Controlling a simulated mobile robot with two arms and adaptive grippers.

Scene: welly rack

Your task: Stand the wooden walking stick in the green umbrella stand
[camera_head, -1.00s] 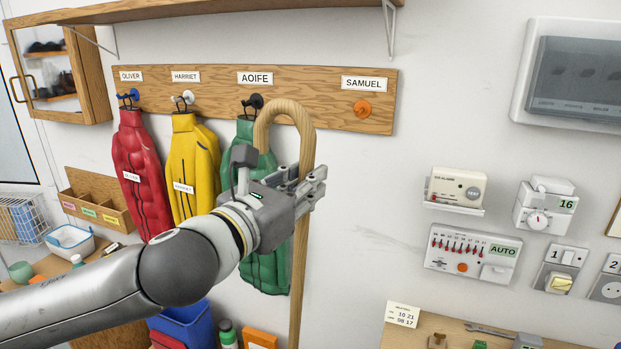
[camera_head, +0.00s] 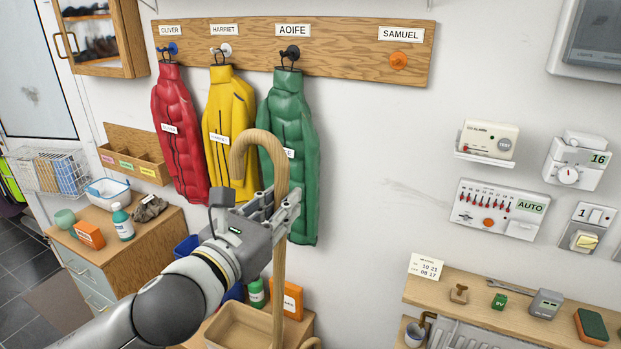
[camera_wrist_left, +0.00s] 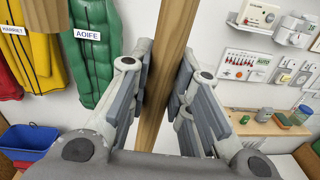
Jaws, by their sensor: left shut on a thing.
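The wooden walking stick (camera_head: 279,270) is upright in front of the wall, its curved handle (camera_head: 252,139) at the top. My left gripper (camera_head: 288,207) is shut on its shaft a little below the handle. In the left wrist view the shaft (camera_wrist_left: 158,90) runs between the two fingers of my left gripper (camera_wrist_left: 163,108). The stick's lower end is out of the head view. The green umbrella stand is not seen in these frames. My right gripper is not in view.
Red (camera_head: 178,135), yellow (camera_head: 229,120) and green (camera_head: 296,190) jackets hang behind the stick. A wooden tray (camera_head: 235,330) and an orange box (camera_head: 293,300) lie below it. A wall shelf (camera_head: 450,290) holding small items is at the right. The wall between is bare.

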